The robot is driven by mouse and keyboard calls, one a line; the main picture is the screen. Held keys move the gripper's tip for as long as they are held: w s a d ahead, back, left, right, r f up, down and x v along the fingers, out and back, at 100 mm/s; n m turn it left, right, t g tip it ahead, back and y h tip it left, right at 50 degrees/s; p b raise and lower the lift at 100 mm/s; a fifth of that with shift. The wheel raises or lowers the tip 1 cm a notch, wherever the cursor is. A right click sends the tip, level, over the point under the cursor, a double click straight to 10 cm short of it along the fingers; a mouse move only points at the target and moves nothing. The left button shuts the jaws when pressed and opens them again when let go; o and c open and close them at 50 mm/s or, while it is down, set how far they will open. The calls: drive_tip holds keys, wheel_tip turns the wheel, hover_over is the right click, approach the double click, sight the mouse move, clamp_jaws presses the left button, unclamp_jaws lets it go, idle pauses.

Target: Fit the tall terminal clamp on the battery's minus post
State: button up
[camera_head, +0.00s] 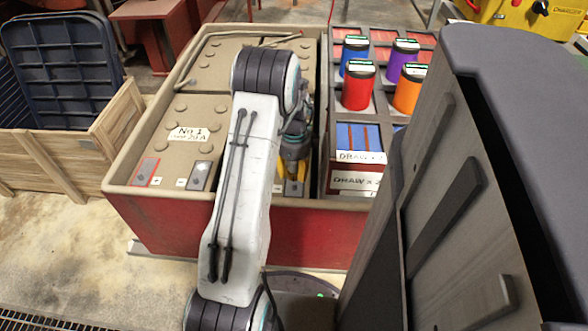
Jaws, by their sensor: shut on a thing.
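The battery (225,110) is a tan-topped block in a red-sided case, marked "No 1". A second tan-topped section lies to the right, partly behind my arm. My gripper (290,178) points down over that section's front edge, near another grey plate (293,188). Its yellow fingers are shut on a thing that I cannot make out. The tall terminal clamp and the minus post cannot be told apart here.
Right of the battery, a tray holds blue (352,52), purple (400,58), red (358,88) and orange (408,92) cylinders, and blue blocks (358,137) behind "DRAW" labels. A wooden crate (95,150) with dark panels stands at left. Open floor lies in front.

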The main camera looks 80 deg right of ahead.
sight(294, 184)
drive_tip(key=shift+f+b, duration=1.55)
drive_tip(key=shift+f, duration=1.3)
drive_tip(key=shift+f, duration=0.1)
drive_tip(key=o, duration=1.3)
drive_tip(key=shift+c, duration=0.2)
wheel_tip(294, 184, up, 12)
drive_tip(key=shift+r, duration=0.1)
